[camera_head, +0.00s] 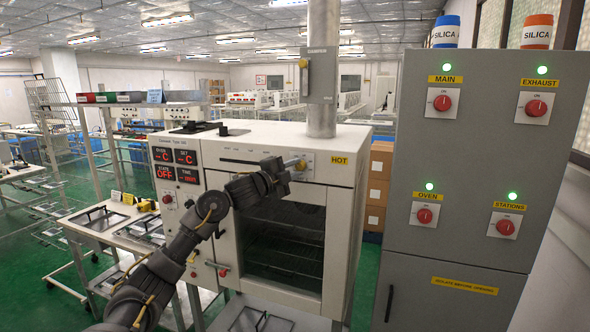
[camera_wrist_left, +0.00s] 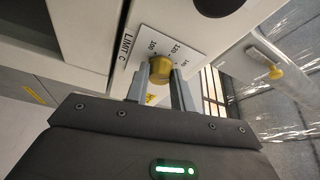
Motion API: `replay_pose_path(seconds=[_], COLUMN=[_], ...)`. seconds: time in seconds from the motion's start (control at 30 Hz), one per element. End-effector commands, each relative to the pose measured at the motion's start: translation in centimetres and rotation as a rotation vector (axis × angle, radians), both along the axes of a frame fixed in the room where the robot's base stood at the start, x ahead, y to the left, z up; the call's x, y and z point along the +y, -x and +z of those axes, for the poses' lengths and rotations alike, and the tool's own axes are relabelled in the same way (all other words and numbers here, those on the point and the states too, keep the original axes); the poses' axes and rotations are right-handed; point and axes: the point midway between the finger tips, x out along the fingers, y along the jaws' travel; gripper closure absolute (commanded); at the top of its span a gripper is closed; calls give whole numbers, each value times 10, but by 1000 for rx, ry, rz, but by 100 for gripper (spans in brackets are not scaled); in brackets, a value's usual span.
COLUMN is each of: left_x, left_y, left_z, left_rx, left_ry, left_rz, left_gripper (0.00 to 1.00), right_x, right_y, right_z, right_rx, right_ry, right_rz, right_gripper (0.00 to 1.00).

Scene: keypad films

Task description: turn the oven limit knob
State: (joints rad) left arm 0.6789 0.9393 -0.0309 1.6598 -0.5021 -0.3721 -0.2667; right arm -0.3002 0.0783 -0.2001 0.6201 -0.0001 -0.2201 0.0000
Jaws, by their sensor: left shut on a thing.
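The oven limit knob (camera_wrist_left: 160,68) is a small brass-yellow dial on a white plate (camera_wrist_left: 178,42) marked LIMIT C with temperature numbers. In the head view the knob (camera_head: 301,165) sits on the upper front panel of the white oven (camera_head: 335,140), left of the yellow HOT label. My left gripper (camera_wrist_left: 160,76) is shut on the knob, with one grey finger on each side of it. In the head view my left gripper (camera_head: 287,172) reaches the panel from the left, and its dark body hides part of the panel. My right gripper is not in view.
The oven door (camera_head: 283,250) with its dark window is closed below the panel. A metal duct (camera_head: 322,100) rises above the oven. A grey switch cabinet (camera_head: 470,150) with red knobs stands on the right. A bench (camera_head: 120,228) stands at the left.

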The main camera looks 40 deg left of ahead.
Motion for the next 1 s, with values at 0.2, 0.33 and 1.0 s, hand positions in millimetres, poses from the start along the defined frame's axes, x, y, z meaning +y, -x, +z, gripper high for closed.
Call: replay_pose_path(seconds=[0.2, 0.33, 1.0], left_x=[0, 0, 0], left_y=[0, 0, 0], left_z=[2, 2, 1], left_rx=[22, 30, 33], left_ry=[-69, -89, -96], left_rz=[0, -1, 0], left_gripper=[99, 99, 54], right_x=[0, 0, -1], right_y=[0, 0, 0], right_z=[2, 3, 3], right_rx=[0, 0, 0], right_ry=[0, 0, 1], right_rz=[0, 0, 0], right_gripper=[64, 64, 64])
